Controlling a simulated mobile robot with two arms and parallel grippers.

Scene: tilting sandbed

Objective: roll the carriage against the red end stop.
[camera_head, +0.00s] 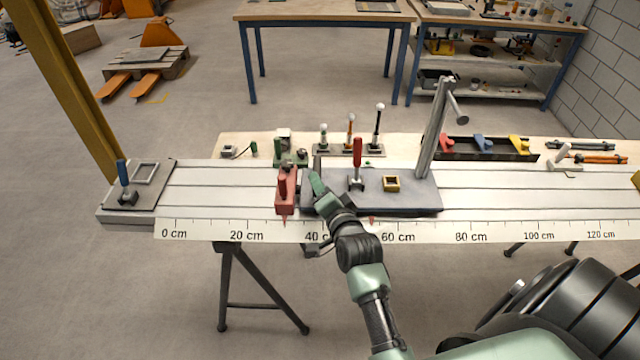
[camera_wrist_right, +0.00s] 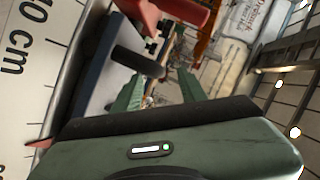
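The carriage (camera_head: 415,200) is a grey plate on the pale rail, bearing a red-handled lever (camera_head: 357,152), a tall grey post (camera_head: 436,125) and a small yellow frame (camera_head: 391,183). The red end stop (camera_head: 287,190) stands on the rail just left of the carriage, near the 30 cm mark. I cannot tell whether they touch. My right gripper (camera_head: 318,182) is at the carriage's left end, beside a dark upright handle (camera_head: 317,164). In the right wrist view the fingers (camera_wrist_right: 160,88) are apart, with the handle (camera_wrist_right: 138,62) near their tips. My left gripper is out of view.
A plate with a blue-handled lever (camera_head: 123,173) sits at the rail's left end, by a yellow beam (camera_head: 70,85). Behind the rail are a green device (camera_head: 290,150), several ball-topped levers and a dark tray (camera_head: 485,148) of coloured parts. The rail right of the carriage looks clear.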

